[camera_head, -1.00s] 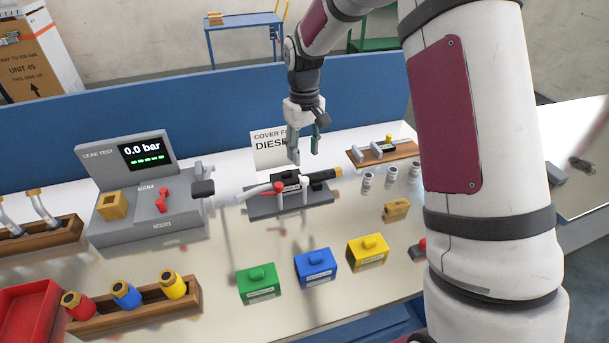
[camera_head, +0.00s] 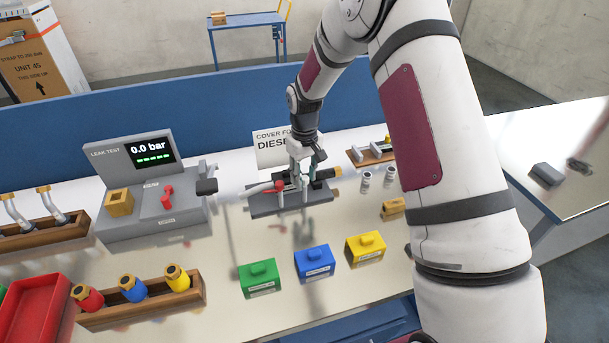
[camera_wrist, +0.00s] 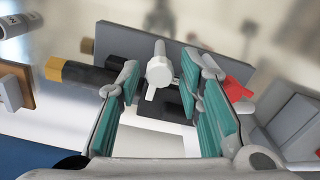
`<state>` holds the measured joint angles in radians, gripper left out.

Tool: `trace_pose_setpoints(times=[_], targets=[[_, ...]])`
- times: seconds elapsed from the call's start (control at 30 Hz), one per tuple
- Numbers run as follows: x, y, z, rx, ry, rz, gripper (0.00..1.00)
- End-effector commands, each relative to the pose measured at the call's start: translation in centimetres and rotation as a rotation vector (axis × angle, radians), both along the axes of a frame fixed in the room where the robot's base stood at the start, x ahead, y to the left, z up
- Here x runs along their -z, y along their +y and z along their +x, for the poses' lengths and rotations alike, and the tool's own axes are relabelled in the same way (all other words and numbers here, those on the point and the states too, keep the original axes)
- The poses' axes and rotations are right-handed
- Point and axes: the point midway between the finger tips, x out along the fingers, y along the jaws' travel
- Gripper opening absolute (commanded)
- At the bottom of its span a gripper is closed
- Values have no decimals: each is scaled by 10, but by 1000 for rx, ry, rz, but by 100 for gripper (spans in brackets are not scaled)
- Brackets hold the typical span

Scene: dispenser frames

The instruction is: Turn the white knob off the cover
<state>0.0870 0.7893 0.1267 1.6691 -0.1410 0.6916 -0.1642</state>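The white knob (camera_wrist: 159,68) shows in the wrist view as a round cap with a small side lever, above a dark block (camera_wrist: 172,102), which I take for the cover. My gripper (camera_wrist: 163,88) is open, with one teal-padded finger on each side of the knob and visible gaps between. In the head view my gripper (camera_head: 301,174) is low over the grey fixture (camera_head: 272,209) and mostly hides the knob and block. Whether the fingers are level with the knob is hard to tell.
A red handle (camera_wrist: 236,88) is close beside the right finger in the wrist view. A black tube with a gold end (camera_wrist: 57,70) lies left. A sign (camera_head: 270,146) stands behind the fixture. Green (camera_head: 258,279), blue (camera_head: 315,263) and yellow (camera_head: 366,247) boxes stand in front.

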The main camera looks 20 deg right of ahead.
Motion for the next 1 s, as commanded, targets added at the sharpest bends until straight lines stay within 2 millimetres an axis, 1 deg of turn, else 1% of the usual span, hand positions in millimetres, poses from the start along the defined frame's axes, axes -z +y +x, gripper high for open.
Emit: trace_pose_setpoints(times=[0.03,0.1,0.37,0.57,0.77,1.0], targets=[[0,0,0,0,0,0,15],[0,0,0,0,0,0,0],[0,0,0,7,1,0,0],[0,0,0,63,1,-1,0],[0,0,1,192,1,-1,0],[0,-1,1,413,1,-1,0]])
